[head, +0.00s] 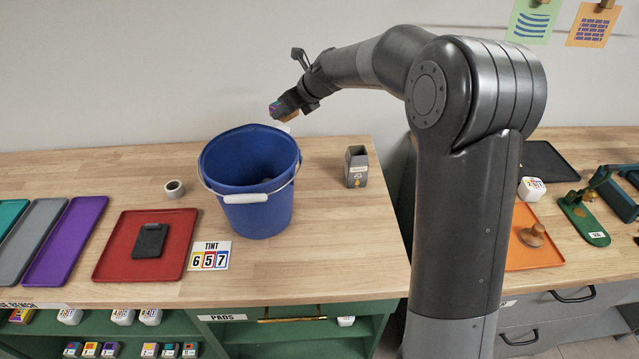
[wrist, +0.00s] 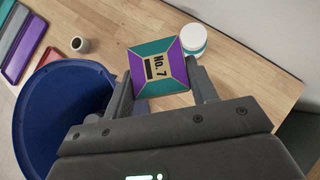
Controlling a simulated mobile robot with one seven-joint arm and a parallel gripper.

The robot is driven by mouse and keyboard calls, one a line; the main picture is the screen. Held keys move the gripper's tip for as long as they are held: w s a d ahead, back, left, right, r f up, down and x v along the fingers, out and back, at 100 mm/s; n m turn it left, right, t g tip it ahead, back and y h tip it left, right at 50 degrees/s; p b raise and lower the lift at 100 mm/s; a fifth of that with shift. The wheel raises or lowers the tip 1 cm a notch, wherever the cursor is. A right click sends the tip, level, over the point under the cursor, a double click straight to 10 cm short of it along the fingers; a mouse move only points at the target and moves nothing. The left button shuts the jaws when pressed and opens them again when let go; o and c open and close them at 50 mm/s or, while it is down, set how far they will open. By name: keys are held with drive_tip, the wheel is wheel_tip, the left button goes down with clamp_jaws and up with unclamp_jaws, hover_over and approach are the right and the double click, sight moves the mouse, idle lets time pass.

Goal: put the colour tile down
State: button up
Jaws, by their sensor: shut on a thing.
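The colour tile (wrist: 152,68) is square, with purple and teal sections and "No. 7" on a tan middle. It sits between the two fingers of my gripper (wrist: 162,78), which is shut on it. In the head view, my gripper (head: 288,105) is raised near the wall, above and behind the blue bucket's rim, and the tile (head: 279,110) shows small at its tip. The tile's far edge overlaps a white jar (wrist: 193,38) in the wrist view; I cannot tell the gap between them.
A red tray (head: 112,247) holds a dark pad. A "TINT 657" card (head: 210,256) lies in front. Bench right of the bucket is mostly clear.

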drive_tip(key=s+d+m+t+h, duration=0.25)
drive_tip(key=s+d+m, duration=0.25)
drive_tip(key=d, duration=0.3)
drive_tip(key=shift+h, duration=0.25)
drive_tip(key=shift+w+d+f, duration=0.15)
drive_tip(key=shift+f, duration=5.2)
drive_tip(key=shift+w+d+f, duration=0.1)
drive_tip(key=shift+f, duration=5.2)
drive_tip(key=shift+f, duration=0.1)
drive_tip(key=o, duration=1)
